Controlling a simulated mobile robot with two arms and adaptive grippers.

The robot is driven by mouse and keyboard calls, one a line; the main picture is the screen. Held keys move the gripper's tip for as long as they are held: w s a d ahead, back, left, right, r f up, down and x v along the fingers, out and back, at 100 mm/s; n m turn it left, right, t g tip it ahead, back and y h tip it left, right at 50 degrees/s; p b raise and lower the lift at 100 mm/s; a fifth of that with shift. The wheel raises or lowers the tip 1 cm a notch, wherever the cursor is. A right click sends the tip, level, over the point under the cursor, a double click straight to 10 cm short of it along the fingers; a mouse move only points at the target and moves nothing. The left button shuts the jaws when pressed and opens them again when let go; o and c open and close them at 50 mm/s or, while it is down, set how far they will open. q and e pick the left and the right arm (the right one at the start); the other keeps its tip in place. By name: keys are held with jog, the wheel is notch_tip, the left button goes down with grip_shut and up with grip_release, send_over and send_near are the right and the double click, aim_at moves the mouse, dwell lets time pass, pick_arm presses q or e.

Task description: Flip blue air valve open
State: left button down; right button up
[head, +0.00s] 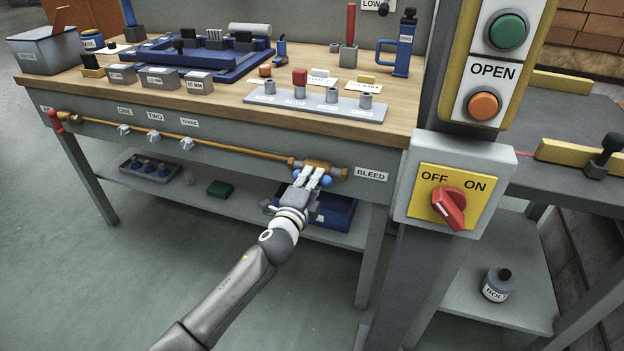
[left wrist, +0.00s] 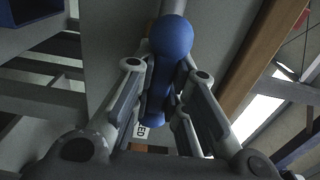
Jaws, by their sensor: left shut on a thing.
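The blue air valve (head: 326,180) sits under the right end of the brass pipe, left of the BLEED label (head: 371,175) on the bench front. My left gripper (head: 311,177) reaches up to it from below and is shut on its blue handle. Blue shows on both sides of the fingers; the middle of the handle is hidden behind them. In the left wrist view, the blue handle (left wrist: 170,38) with its round end lies between the two fingers of my left gripper (left wrist: 167,92). My right gripper is not in view.
The brass pipe (head: 220,146) runs along the bench front with small grey valves and a red handle (head: 66,117) at its left end. A blue bin (head: 335,212) stands on the lower shelf behind my gripper. A post with a switch box (head: 408,205) stands close on the right.

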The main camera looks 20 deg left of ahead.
pick_arm(q)
jog(key=c, duration=1.4)
grip_release()
jog(key=shift+c, duration=0.2)
jog(key=shift+s, duration=0.15)
jog(key=s, duration=1.1)
jog(key=shift+s+a, duration=0.2)
jog(key=shift+s, duration=0.15)
